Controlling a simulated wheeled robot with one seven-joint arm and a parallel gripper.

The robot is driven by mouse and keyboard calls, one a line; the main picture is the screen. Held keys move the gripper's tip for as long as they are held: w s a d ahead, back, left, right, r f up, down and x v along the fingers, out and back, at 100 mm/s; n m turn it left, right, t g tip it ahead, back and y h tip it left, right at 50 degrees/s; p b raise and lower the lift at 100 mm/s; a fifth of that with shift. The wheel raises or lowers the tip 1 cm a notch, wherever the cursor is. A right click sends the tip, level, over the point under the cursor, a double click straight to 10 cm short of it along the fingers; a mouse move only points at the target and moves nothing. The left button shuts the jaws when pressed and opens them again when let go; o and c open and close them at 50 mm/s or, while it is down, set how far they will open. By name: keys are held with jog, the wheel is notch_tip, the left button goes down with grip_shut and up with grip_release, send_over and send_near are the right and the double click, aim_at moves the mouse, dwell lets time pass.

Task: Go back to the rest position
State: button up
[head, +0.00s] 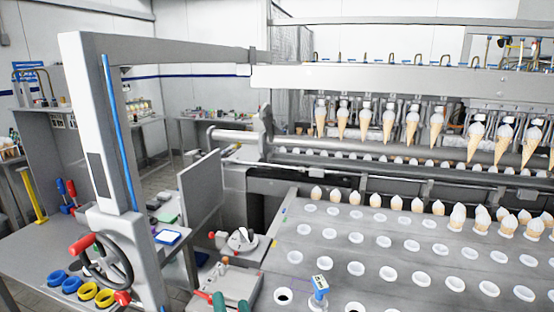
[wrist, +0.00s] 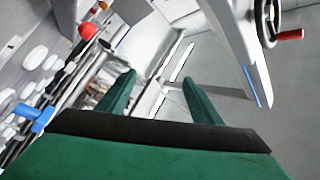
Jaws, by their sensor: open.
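My gripper (wrist: 158,78) shows in the wrist view as two green fingers spread apart with nothing between them. In the head view my gripper (head: 233,303) is only partly in frame, its green fingers at the bottom edge, left of the white conveyor plate (head: 330,240). The rest of my arm is out of frame there. No cone is in my gripper.
Cones (head: 387,125) hang in a row from the machine, and more stand in the conveyor's far holes. A blue-topped post (head: 320,288) stands near the plate's front. A tall grey post with a handwheel (head: 105,262) rises at left, beside blue and yellow rings (head: 87,291).

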jog(key=s+d+f+m+g+h, duration=0.15)
jog(key=s+f+h, duration=0.25)
jog(key=s+f, duration=0.45)
jog(key=s+d+f+g+h, duration=0.1)
jog(key=s+d+f+h, duration=0.2)
jog(key=s+f, duration=0.6)
jog(key=s+d+f+n, duration=0.1)
jog(key=s+n, duration=0.1)
jog(key=s, duration=0.4)
jog(key=s+d+f+n+g, duration=0.1)
jog(key=s+d+f+n, duration=0.1)
jog(key=s, duration=0.3)
jog(key=s+d+f+n, duration=0.2)
jog(key=s+n, duration=0.1)
jog(key=s, duration=0.3)
jog(key=shift+s+n, duration=0.35)
